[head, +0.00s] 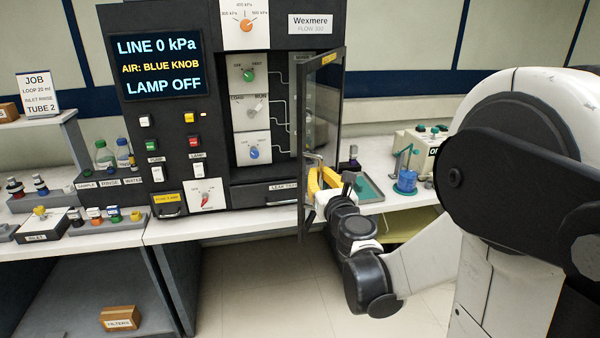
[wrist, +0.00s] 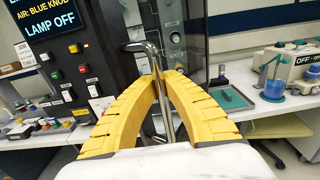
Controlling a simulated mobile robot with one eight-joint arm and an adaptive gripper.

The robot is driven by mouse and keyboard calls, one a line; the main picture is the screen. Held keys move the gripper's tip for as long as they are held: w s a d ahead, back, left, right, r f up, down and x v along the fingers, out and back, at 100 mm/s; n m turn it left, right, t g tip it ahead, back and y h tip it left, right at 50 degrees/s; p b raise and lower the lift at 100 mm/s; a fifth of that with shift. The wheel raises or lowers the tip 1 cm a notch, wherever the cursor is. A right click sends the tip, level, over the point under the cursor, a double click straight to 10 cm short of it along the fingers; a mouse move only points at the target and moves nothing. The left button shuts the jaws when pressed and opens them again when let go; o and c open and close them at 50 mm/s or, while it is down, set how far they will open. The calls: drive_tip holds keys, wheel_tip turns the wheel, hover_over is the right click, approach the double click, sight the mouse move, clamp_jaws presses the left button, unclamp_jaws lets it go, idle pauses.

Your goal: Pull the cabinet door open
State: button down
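The cabinet door (head: 322,105) is a dark-framed glass panel at the right side of the tall black cabinet (head: 180,25). It stands ajar, swung out toward me, with its glass seen at a steep angle. Its silver bar handle (head: 313,158) is on the near side; it also shows in the wrist view (wrist: 142,47). My gripper (wrist: 162,74) has two yellow ribbed fingers that converge around the upright part of the handle and appear closed on it. In the head view, the gripper (head: 318,178) is partly hidden by the door frame and my wrist.
Inside the cabinet are green, grey and blue knobs (head: 254,153). A teal tray (head: 368,190), a blue beaker (head: 406,181) and a cream device (head: 415,145) stand on the bench to the right. Bottles (head: 104,156) and small parts stand left. The floor before the cabinet is clear.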

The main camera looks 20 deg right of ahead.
drive_tip(key=s+d+n+y, duration=0.3)
drive_tip(key=s+d+y, duration=0.1)
drive_tip(key=d, duration=0.8)
drive_tip(key=s+d+n+g+y, duration=0.1)
drive_tip(key=s+d+n+y, duration=0.3)
drive_tip(key=d, duration=0.7)
drive_tip(key=s+y, duration=0.1)
drive_tip(key=y, duration=0.1)
drive_tip(key=shift+s+d+y+b, duration=0.2)
drive_tip(key=shift+d+y+b, duration=0.15)
drive_tip(key=shift+y+b, duration=0.05)
drive_tip(key=c, duration=1.8)
unclamp_jaws()
drive_tip(key=shift+c, duration=0.2)
drive_tip(key=o, duration=0.4)
drive_tip(key=shift+s+r, duration=0.15)
drive_tip(key=shift+s, duration=0.2)
drive_tip(key=v, duration=1.1)
drive_tip(key=shift+s+d, duration=0.15)
drive_tip(key=shift+s, duration=0.15)
